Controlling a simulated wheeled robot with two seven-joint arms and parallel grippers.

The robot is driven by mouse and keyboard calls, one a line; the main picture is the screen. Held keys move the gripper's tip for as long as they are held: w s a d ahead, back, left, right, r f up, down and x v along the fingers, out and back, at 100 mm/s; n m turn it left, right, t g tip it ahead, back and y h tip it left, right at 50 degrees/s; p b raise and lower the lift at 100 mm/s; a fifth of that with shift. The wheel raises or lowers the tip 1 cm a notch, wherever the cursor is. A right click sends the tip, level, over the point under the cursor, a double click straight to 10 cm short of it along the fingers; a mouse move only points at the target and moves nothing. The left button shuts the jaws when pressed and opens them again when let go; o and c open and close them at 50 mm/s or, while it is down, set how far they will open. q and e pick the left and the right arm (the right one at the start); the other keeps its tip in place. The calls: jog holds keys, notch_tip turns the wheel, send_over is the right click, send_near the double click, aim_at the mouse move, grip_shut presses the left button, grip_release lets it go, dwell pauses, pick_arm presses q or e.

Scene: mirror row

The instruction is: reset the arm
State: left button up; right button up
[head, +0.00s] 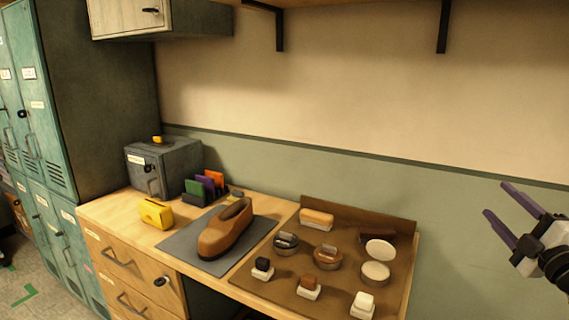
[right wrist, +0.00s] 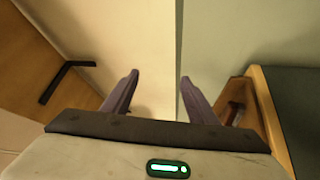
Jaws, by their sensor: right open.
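My right gripper (head: 512,216) is at the right edge of the head view, raised in front of the green lower wall and to the right of the bench. Its two purple-grey fingers are apart with nothing between them. In the right wrist view the same gripper (right wrist: 164,100) shows its fingers spread, with only wall behind the gap. It touches nothing that I can see. My left gripper is not in view.
A wooden bench (head: 115,213) holds a brown shoe (head: 224,232) on a grey mat, a yellow box (head: 155,214), a grey safe (head: 165,168) and a brown tray (head: 285,258) with tins and brushes. Teal lockers (head: 45,150) stand left. Shelf brackets (head: 443,27) hang above.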

jog(key=s+d+f+m+g+h, duration=0.2)
jog(key=d+f+m+g+h, duration=0.35)
jog(key=d+f+m, duration=0.4)
jog(key=s+a+f+m+g+y, duration=0.1)
jog(key=s+a+f+y, duration=0.15)
jog(key=a+f, duration=0.6)
jog(key=s+a+f+g+y, duration=0.1)
jog(key=s+a+f, duration=0.2)
jog(key=a+f, duration=0.55)
jog(key=s+a+f+g+y, duration=0.2)
jog(key=s+a+f, duration=0.8)
jog(key=a+f, duration=0.15)
jog(key=s+a+f+m+g+y, duration=0.1)
jog(key=s+a+f, duration=0.1)
jog(key=s+a, duration=0.6)
jog(key=s+a+f+m+g+y, duration=0.1)
jog(key=s+a+f+m, duration=0.1)
jog(key=s+a, duration=0.6)
jog(key=shift+s+f+y, duration=0.35)
jog(key=shift+f+y, duration=0.05)
jog(key=shift+f, duration=0.35)
